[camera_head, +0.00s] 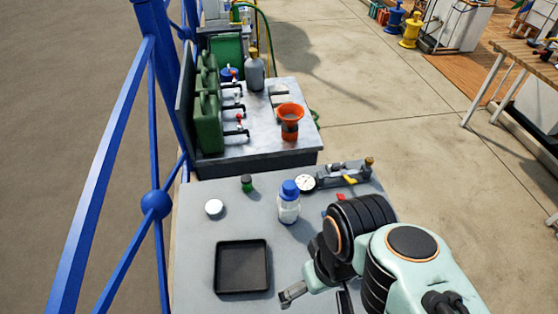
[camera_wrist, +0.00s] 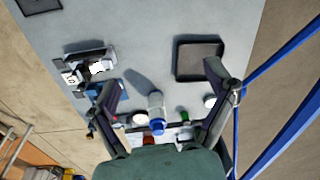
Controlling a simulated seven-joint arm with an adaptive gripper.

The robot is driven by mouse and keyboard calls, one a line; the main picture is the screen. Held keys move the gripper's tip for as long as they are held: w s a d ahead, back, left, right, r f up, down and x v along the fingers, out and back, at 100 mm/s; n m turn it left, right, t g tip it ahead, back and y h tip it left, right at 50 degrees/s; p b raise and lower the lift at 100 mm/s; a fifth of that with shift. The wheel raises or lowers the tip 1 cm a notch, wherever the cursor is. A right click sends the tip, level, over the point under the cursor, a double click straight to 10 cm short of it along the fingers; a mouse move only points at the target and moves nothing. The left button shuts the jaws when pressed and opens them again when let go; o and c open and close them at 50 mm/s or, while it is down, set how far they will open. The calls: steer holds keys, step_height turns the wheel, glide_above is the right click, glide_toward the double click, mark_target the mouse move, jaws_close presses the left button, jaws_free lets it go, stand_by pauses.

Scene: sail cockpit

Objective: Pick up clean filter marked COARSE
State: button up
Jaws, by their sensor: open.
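I cannot make out a filter marked COARSE for certain; no such lettering is readable. In the wrist view a dark holder (camera_wrist: 90,56) has small white parts (camera_wrist: 98,68) and a white label on it, too small to read. In the head view my arm covers that part of the bench. My gripper (camera_head: 318,297) is above the grey bench, right of the black tray (camera_head: 242,292). The holder lies left of the fingers there, and the tray (camera_wrist: 199,79) at upper right.
A blue-capped bottle (camera_head: 289,208) stands behind the tray, near a round gauge (camera_head: 305,183). A white disc (camera_head: 214,208) and small dark-green jar (camera_head: 247,184) are at left. Green cans (camera_head: 207,110) and an orange funnel (camera_head: 290,111) are on the farther bench. Blue railing (camera_head: 110,150) borders the left.

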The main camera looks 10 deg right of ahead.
steer(key=w+r+t, duration=0.1)
steer(key=w+r, duration=0.2)
steer(key=w, duration=0.3)
steer(key=w+r+t, duration=0.1)
steer(key=w+r, duration=0.2)
steer(key=w, duration=0.4)
glide_above(289, 197)
steer(key=s, duration=0.1)
steer(key=s+x, duration=0.1)
steer(key=x, duration=0.3)
steer(key=shift+n+g+h, duration=0.4)
steer(key=shift+g, duration=0.1)
steer(key=w+f, duration=0.1)
steer(key=f, duration=0.1)
steer(key=w+f, duration=0.1)
steer(key=f, duration=0.1)
steer(key=w+f, duration=0.2)
steer(key=f, duration=0.1)
steer(key=shift+d+f, duration=0.1)
steer(key=shift+d, duration=0.25)
steer(key=shift+g, duration=0.8)
steer(key=f, duration=0.8)
steer(key=s+f, duration=0.1)
steer(key=f, duration=0.3)
steer(key=shift+f, duration=0.5)
steer(key=c, duration=1.3)
